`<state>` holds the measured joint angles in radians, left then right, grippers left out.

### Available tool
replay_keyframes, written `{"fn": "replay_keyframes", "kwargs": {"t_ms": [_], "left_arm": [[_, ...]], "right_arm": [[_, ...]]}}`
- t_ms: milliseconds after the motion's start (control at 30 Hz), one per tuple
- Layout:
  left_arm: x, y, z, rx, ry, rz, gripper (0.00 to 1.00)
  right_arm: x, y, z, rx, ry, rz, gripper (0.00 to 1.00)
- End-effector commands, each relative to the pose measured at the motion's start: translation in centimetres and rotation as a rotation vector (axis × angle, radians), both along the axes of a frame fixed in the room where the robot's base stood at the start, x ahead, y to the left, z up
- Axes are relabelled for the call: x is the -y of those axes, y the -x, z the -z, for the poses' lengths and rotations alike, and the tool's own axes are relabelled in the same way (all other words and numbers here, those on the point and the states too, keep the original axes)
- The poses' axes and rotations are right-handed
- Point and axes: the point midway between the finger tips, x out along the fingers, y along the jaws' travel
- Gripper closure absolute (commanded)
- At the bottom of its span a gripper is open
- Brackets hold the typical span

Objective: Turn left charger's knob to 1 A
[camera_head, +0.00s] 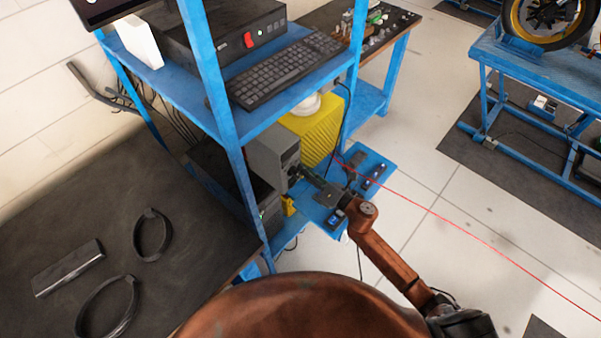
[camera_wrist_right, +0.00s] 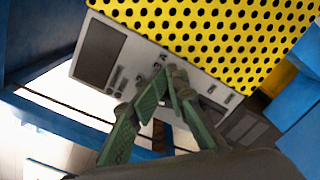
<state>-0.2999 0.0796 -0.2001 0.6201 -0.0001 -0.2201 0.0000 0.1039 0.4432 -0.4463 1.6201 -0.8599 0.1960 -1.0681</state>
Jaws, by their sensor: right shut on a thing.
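A grey charger (camera_head: 268,157) stands on the lower level of the blue rack in the head view. Its light grey front panel (camera_wrist_right: 196,77) shows in the right wrist view, with a dark display (camera_wrist_right: 100,53) and small controls. My right gripper (camera_head: 299,171) reaches the charger's front from the right. In the right wrist view its green fingers (camera_wrist_right: 168,76) are closed together at a small knob on the panel. The fingers mostly hide the knob, and its pointer and scale cannot be read. My left gripper is not in view.
The blue rack's shelf with a keyboard (camera_head: 287,68) lies above, and a blue post (camera_head: 222,110) rises to the left. A dark table (camera_head: 60,235) with black rings is at the left. Open floor lies right.

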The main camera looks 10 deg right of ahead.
Motion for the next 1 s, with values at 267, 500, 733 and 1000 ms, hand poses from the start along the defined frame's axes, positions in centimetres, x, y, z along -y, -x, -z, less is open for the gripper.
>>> {"fn": "replay_keyframes", "kwargs": {"t_ms": [267,500,733,1000], "left_arm": [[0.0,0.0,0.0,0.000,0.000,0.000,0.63],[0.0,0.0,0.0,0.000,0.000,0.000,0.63],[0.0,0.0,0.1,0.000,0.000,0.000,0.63],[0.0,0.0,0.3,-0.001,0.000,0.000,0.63]], "right_arm": [[-2.3,0.8,-0.9,0.013,-0.011,-0.037,1.00],[-2.9,0.9,-0.9,0.014,-0.005,-0.038,1.00],[-3.3,0.9,-0.8,0.013,-0.001,-0.036,1.00],[-2.8,0.6,-0.6,0.010,0.001,-0.035,1.00]]}}
